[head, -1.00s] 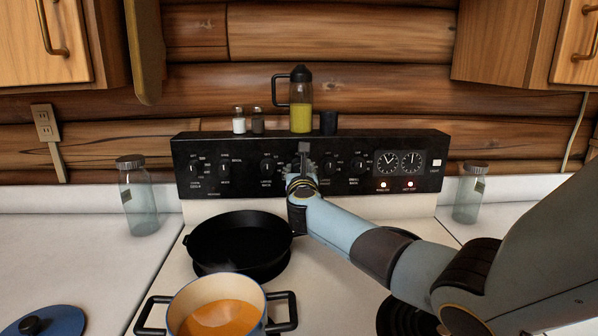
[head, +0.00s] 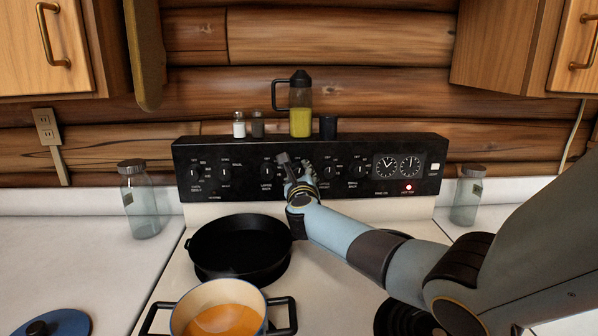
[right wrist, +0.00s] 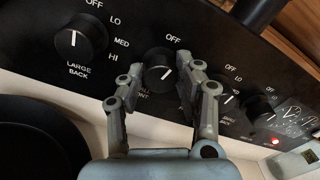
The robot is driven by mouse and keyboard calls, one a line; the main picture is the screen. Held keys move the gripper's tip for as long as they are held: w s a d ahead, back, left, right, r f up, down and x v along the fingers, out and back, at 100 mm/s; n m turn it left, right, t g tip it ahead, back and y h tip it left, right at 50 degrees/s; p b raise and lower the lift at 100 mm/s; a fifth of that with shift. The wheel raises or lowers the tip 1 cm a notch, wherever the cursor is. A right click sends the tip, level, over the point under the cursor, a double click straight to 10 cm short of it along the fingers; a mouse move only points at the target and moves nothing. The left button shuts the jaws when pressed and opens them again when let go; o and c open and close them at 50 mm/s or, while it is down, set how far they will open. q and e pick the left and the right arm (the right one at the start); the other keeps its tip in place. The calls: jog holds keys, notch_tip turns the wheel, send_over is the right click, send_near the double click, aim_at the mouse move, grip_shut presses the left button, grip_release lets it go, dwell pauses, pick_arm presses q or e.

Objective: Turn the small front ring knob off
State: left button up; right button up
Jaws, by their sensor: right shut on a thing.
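The small front ring knob (right wrist: 158,78) is on the black stove panel (head: 226,150), with "OFF" printed above it. Its white mark points up toward the "OFF" side in the right wrist view. My right gripper (right wrist: 161,66) is shut on this knob, one finger at each side; its label below is partly covered by a finger. In the head view my right gripper (head: 296,168) is at the middle of the panel and hides most of the knob. One panel light (head: 408,187) glows red; the light spot to its left is dark. My left gripper is not in view.
A black skillet (head: 240,232) and a pot of orange liquid (head: 226,318) stand on the stove. A bottle with yellow liquid (head: 300,120), two shakers and a dark cup stand on the panel's top. Other knobs, including the large back knob (right wrist: 80,37), flank the gripper.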

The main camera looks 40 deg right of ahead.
jog(key=shift+n+p, duration=0.45)
jog(key=shift+n, duration=0.65)
jog(key=o, duration=1.1)
jog(key=shift+o, duration=0.2)
jog(key=v, duration=1.2)
jog(key=shift+a+f, duration=0.1)
